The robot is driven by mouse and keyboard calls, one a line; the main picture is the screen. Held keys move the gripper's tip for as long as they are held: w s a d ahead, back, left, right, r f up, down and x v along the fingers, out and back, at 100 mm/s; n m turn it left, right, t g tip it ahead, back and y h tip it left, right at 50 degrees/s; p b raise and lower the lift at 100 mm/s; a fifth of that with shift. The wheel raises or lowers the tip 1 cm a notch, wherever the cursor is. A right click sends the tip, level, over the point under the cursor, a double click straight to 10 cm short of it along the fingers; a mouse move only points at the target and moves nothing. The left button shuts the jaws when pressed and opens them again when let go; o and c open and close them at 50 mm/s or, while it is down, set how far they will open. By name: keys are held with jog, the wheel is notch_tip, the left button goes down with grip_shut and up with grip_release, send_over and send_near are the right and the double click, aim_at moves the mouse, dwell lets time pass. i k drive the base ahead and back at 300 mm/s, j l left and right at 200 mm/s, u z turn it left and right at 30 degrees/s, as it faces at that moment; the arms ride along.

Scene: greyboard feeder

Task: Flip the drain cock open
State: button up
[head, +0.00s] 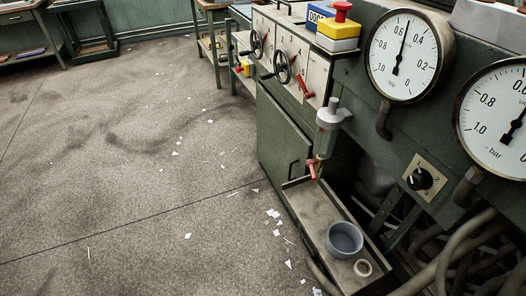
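The drain cock, with a small red lever (313,169), sits at the lower end of a grey filter bowl (328,127) on the front of the green machine. The lever appears to hang downward at a slant; its exact angle is hard to tell at this size. Below it is a shallow tray (316,205), holding a grey cup (345,239) and a small pale ring (363,267). The cup stands lower in the picture and to the right of the lever. My gripper is not in view.
Red levers (304,86) and black handwheels (282,67) are on the panel above left. A red emergency button (341,10) tops a yellow box. Two large gauges (403,56) and a black knob (420,179) are at right. Hoses lie below. The floor at left is open, with paper scraps.

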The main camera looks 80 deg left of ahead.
aim_at(310, 163)
jog(key=u, duration=1.7)
jog(key=i+j, duration=0.8)
jog(key=i, duration=0.15)
jog(key=j+u, duration=0.05)
